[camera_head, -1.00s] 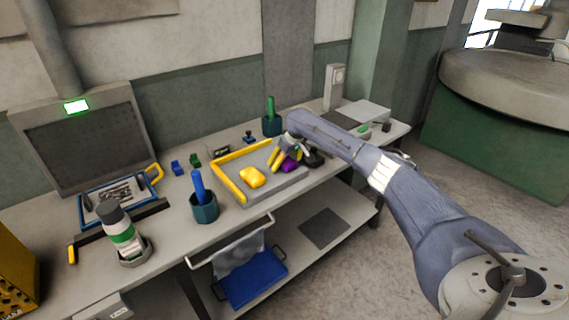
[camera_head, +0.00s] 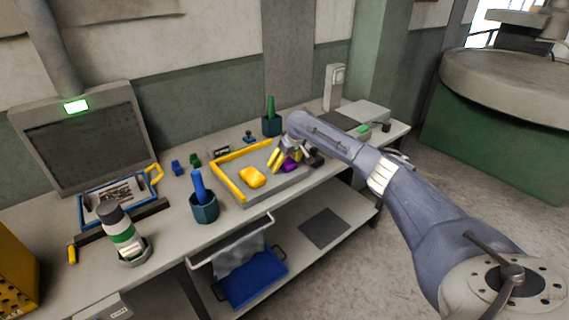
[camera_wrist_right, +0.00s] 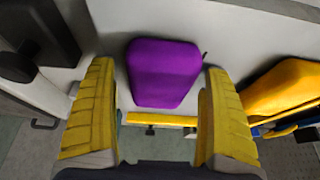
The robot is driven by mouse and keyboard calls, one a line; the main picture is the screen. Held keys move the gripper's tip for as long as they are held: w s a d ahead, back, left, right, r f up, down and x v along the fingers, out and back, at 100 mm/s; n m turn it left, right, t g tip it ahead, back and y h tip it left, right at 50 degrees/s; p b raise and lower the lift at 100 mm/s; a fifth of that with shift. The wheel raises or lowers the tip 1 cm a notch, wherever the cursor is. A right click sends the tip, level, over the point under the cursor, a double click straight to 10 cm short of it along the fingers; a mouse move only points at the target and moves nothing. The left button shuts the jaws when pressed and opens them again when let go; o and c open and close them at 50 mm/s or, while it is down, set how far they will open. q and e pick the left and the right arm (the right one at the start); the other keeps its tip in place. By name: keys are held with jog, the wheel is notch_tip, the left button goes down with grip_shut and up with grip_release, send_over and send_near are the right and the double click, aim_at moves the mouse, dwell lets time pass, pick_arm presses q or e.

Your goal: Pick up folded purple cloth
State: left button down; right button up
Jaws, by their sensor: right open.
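The folded purple cloth (camera_head: 291,165) lies at the right part of the tray on the bench. In the right wrist view the cloth (camera_wrist_right: 163,72) is a rounded purple block between and beyond the two yellow fingers. My right gripper (camera_head: 275,159) is over the tray beside the cloth, its fingers pointing down. In the right wrist view my right gripper (camera_wrist_right: 158,115) is open, with a gap on each side of the cloth and nothing held. My left gripper is not in view.
The yellow-edged tray (camera_head: 229,181) also holds a folded yellow cloth (camera_head: 252,177). A dark cup (camera_head: 204,208) with a blue handle stands left of it, another cup (camera_head: 272,126) behind. A black object (camera_head: 313,158) sits close right of the purple cloth.

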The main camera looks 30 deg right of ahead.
jog(key=c, duration=1.2)
jog(key=shift+r, duration=0.1)
jog(key=shift+c, duration=0.2)
notch_tip(320, 180, up, 20)
jog(key=shift+r, duration=0.2)
